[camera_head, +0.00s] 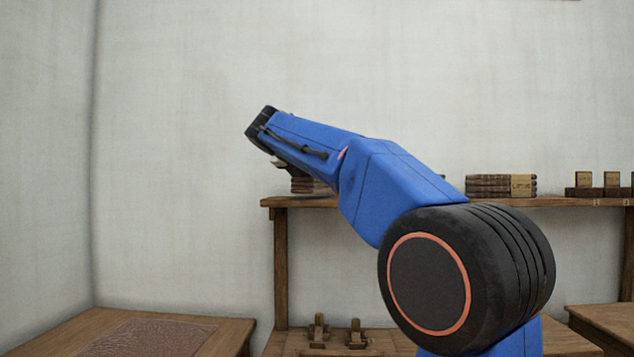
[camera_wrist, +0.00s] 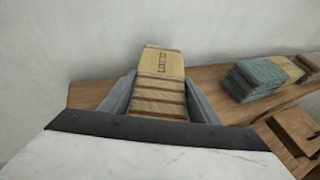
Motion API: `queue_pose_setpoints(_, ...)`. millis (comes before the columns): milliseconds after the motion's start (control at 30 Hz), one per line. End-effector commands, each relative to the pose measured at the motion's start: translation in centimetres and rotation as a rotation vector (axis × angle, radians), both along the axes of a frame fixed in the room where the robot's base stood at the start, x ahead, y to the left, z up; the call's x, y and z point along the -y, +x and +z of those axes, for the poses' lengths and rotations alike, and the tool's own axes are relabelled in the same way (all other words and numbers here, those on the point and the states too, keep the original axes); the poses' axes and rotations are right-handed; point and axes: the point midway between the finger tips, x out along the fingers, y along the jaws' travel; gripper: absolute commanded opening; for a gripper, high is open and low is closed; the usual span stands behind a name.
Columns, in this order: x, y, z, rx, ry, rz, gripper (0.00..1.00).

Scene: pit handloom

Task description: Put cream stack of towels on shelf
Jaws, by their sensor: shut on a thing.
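My gripper (camera_wrist: 160,80) is shut on the cream stack of towels (camera_wrist: 158,98), with one finger against each side in the wrist view. The stack is cream with reddish-brown stripes and has a tan lettered band at its far end. It is over the left end of the wooden shelf (camera_wrist: 88,94); I cannot tell whether it touches the board. In the head view the shelf (camera_head: 420,201) runs along the wall. A small part of a folded stack (camera_head: 305,186) shows below my arm at the shelf's left end.
A blue-grey stack (camera_wrist: 252,80) with a tan band lies to the right on the shelf. In the head view, a brown stack (camera_head: 488,186) and several small blocks (camera_head: 584,180) are further right. A table (camera_head: 235,330) with a dark mat stands lower left; wooden pieces (camera_head: 318,330) lie below the shelf.

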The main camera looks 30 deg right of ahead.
Motion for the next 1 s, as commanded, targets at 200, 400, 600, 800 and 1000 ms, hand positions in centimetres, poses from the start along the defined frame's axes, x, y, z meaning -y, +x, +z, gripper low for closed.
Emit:
queue_pose_setpoints(200, 0.0, 0.0, -1.3, 0.001, -0.001, 0.001, 0.26)
queue_pose_setpoints(400, 0.0, 0.0, -1.3, 0.001, -0.001, 0.001, 0.26)
queue_pose_setpoints(600, 0.0, 0.0, -1.6, 0.001, -0.001, 0.000, 0.68)
queue_pose_setpoints(800, 0.0, 0.0, -1.6, 0.001, -0.001, 0.000, 0.75)
queue_pose_setpoints(1000, 0.0, 0.0, -1.3, 0.002, 0.000, 0.001, 0.75)
